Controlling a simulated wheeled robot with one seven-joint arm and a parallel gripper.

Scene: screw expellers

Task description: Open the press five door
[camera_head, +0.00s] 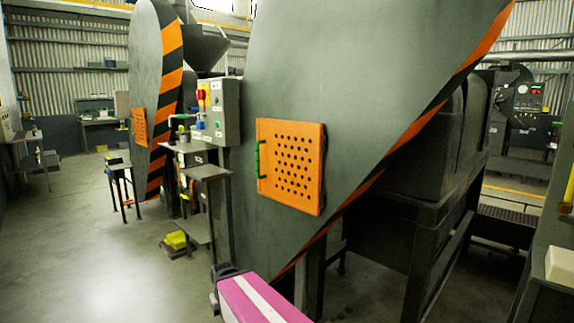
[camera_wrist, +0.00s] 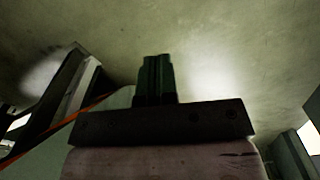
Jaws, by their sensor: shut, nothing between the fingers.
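An orange door (camera_head: 291,166) with rows of dark round holes sits on the large grey guard panel (camera_head: 350,70) in the head view. It looks shut, lying against the panel. A green upright handle (camera_head: 259,160) is on its left edge. No press number is readable. In the wrist view, my gripper (camera_wrist: 155,77) shows its dark fingers together, with nothing between them. The head view shows my magenta and white arm low in the middle, below the door. My fingertips cannot be made out there. The wrist view does not show the door or handle.
A grey control box (camera_head: 219,112) with colored controls stands left of the door, above a small dark stand (camera_head: 207,172). Another striped guard (camera_head: 157,90) with an orange panel is farther left. Dark machine framing (camera_head: 440,200) is at right. The floor at left is open.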

